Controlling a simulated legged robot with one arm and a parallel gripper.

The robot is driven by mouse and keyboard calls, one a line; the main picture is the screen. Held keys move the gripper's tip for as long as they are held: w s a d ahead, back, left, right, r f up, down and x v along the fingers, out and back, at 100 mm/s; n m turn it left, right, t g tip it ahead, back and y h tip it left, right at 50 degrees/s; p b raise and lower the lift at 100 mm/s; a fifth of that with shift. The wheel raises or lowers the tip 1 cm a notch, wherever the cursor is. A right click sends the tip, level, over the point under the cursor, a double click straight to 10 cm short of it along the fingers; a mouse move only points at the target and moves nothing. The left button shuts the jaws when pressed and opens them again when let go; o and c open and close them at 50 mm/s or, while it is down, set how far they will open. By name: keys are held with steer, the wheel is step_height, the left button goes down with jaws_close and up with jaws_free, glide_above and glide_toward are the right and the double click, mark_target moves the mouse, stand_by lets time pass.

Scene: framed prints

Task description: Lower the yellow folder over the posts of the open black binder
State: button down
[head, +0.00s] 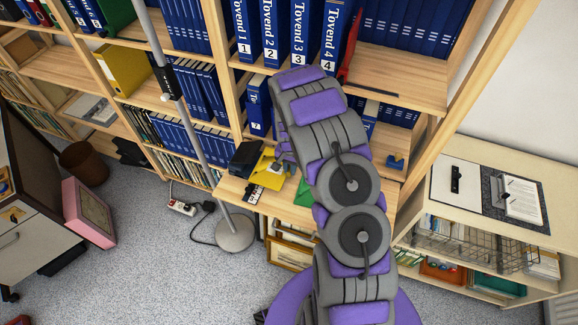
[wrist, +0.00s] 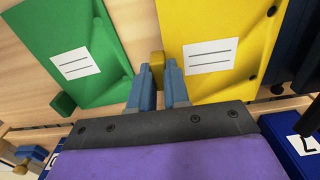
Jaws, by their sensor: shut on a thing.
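The yellow folder (wrist: 222,45), with a white label and dark holes along its right edge, lies on the wooden shelf board. My gripper (wrist: 158,78) is shut on a small yellow block (wrist: 157,60) at the folder's left edge. In the head view the yellow folder (head: 266,168) is partly hidden by my gripper (head: 284,150) and arm.
A green folder (wrist: 75,50) with its own label and green block lies left of my gripper. Blue binders (head: 250,30) fill the shelves behind. A lamp pole (head: 165,75) stands left of the board (head: 232,188). A wire basket (head: 470,245) sits below the cabinet top.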

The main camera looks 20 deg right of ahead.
steer(key=shift+a, duration=0.25)
steer(key=c, duration=1.3)
jaws_free()
steer(key=shift+a, duration=0.1)
steer(key=shift+c, duration=0.2)
steer(key=o, duration=0.3)
steer(key=shift+d, duration=0.3)
steer(key=shift+w+r+p, duration=0.1)
steer(key=shift+r+p, duration=1.25)
steer(key=shift+r, duration=7.3)
